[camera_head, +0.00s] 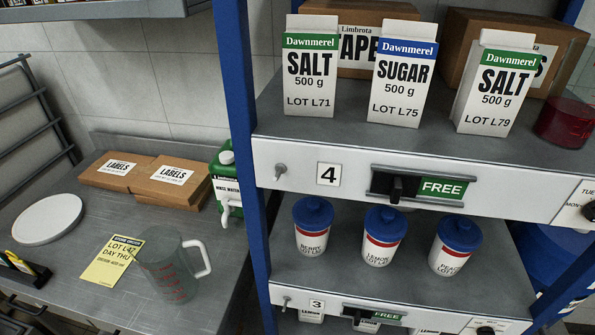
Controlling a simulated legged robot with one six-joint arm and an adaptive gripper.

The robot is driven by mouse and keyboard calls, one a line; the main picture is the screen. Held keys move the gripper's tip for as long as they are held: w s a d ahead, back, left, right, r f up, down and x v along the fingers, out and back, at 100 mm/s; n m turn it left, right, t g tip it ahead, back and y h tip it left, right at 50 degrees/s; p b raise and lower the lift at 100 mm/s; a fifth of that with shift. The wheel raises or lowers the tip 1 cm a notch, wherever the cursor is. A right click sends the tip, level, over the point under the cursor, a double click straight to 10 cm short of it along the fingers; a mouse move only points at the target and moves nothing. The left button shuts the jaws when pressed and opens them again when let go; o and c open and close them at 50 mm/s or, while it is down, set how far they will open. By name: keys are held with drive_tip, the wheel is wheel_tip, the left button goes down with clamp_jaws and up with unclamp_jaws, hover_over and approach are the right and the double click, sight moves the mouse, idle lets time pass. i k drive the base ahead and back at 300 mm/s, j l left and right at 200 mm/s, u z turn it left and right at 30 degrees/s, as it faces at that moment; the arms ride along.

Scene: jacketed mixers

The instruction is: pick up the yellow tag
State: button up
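A yellow paper tag (108,262) printed "LOT L42 DAY THU" lies flat on the grey metal worktop (75,230) at the left. A clear measuring jug (170,268) with red markings and a handle stands just right of it, overlapping its right edge in this view. A smaller yellow piece (20,262) shows in a black holder at the lower left edge; I cannot tell what it is. My gripper is not in view.
A round white disc (48,219), label boxes (172,180) and a green-white canister (226,185) stand around the worktop. A blue rack post (238,120) divides it from shelves with cartons (403,80) and blue-lidded tubs (382,240).

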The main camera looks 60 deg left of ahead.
sight(21, 265)
drive_tip(key=u, duration=3.85)
drive_tip(key=z, duration=0.2)
drive_tip(key=i+j+z, duration=0.15)
drive_tip(key=z, duration=0.2)
drive_tip(key=i+j+z, duration=0.1)
drive_tip(key=j+z, duration=0.3)
drive_tip(key=i+j+z, duration=0.1)
drive_tip(key=j+z, duration=0.65)
drive_tip(key=j, duration=1.8)
drive_tip(key=i+j, duration=0.1)
drive_tip(key=j, duration=1.3)
